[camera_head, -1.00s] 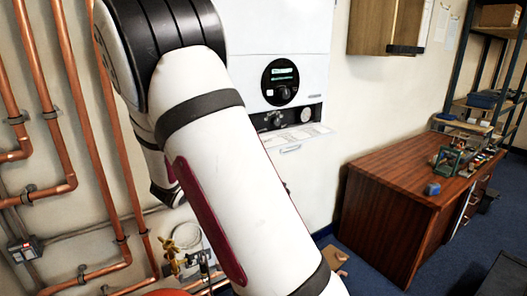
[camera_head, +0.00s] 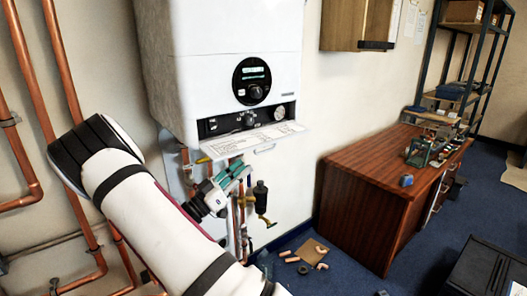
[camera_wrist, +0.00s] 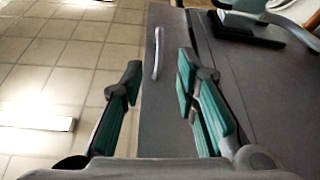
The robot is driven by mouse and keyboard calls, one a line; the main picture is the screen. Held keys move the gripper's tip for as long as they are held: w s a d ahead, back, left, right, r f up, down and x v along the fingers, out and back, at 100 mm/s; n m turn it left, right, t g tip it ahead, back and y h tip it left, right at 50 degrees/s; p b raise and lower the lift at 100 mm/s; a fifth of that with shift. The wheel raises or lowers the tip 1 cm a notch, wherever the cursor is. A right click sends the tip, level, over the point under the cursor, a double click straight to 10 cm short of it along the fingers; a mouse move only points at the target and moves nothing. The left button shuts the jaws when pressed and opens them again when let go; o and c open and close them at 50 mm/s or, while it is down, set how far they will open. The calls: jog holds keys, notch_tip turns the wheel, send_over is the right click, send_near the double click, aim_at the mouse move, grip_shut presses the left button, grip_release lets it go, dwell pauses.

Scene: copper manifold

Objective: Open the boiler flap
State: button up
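The white boiler (camera_head: 222,55) hangs on the wall. Its flap (camera_head: 250,142) sticks out below the knob strip (camera_head: 245,119), lowered, with a printed label facing up. A small bar handle (camera_head: 264,149) is on the flap's outer edge. My gripper (camera_head: 236,168) is just below the flap, teal fingers pointing up. In the wrist view my gripper (camera_wrist: 158,88) is open and empty. Between and beyond its fingers I see a grey panel (camera_wrist: 160,115), apparently the flap from below, with the light handle (camera_wrist: 157,52). I cannot tell whether a finger touches the flap.
Copper pipes (camera_head: 62,65) run down the wall at the left. Valves and a dark fitting (camera_head: 261,197) hang under the boiler, close to my gripper. A wooden desk (camera_head: 350,190) stands at the right. Pipe pieces (camera_head: 303,258) lie on the floor below.

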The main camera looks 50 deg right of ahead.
aim_at(262, 152)
jog(key=p+x, duration=0.1)
jog(key=x, duration=0.8)
jog(key=shift+s+d+r+p, duration=0.1)
jog(key=shift+r+p, duration=0.05)
jog(key=shift+p, duration=0.2)
grip_shut()
